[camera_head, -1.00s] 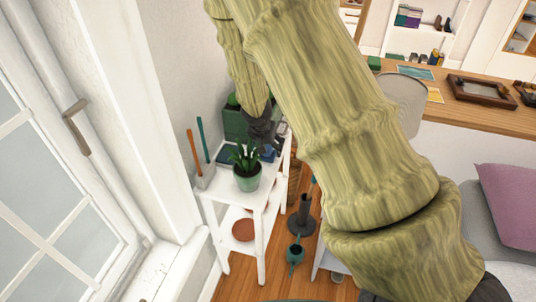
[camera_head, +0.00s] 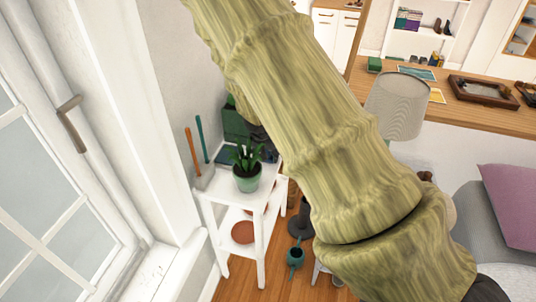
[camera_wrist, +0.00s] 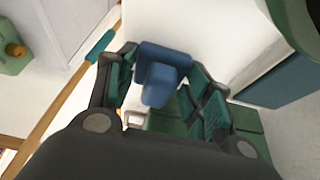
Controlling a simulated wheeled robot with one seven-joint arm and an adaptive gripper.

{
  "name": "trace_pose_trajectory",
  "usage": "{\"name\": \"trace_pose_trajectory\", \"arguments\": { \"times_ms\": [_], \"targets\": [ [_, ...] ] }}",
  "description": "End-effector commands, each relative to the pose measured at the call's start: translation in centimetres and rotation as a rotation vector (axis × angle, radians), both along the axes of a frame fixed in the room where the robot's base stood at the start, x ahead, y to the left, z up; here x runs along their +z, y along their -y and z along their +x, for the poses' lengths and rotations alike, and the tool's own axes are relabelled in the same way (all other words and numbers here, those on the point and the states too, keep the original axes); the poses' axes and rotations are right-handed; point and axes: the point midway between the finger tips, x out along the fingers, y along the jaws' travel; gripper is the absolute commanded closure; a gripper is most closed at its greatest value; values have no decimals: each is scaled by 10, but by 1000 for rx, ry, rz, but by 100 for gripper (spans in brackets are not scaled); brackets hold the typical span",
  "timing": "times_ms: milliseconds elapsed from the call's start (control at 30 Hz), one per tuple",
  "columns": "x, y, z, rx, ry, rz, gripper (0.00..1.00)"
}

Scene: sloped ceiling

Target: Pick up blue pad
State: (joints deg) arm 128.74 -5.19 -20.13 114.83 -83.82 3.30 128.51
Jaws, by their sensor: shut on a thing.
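The blue pad (camera_wrist: 158,80), a small block with a broad flat back part, is between the fingers of my gripper (camera_wrist: 163,66) in the wrist view. The gripper's teal-lined fingers are shut on it, one at each side. In the head view my gripper is mostly hidden behind my arm, with only a dark part showing above the white shelf. The blue pad cannot be made out there.
The white shelf stand (camera_head: 262,196) holds a potted plant (camera_head: 247,170), a holder with upright handles (camera_head: 203,160), a flat dark blue thing (camera_head: 226,155) and a green container (camera_head: 234,122). A window (camera_head: 50,180) is at the left. A lamp (camera_head: 398,105) stands right of my arm.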

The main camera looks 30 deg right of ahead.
Motion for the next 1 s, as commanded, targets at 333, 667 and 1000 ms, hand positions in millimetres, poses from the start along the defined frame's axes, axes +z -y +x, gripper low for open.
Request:
{"name": "trace_pose_trajectory", "arguments": {
  "times_ms": [333,667,1000],
  "targets": [
    [7,0,0,-1,1,1,65],
    [54,0,1,-3,4,4,65],
    [124,0,0,-3,4,4,65]
  ]
}}
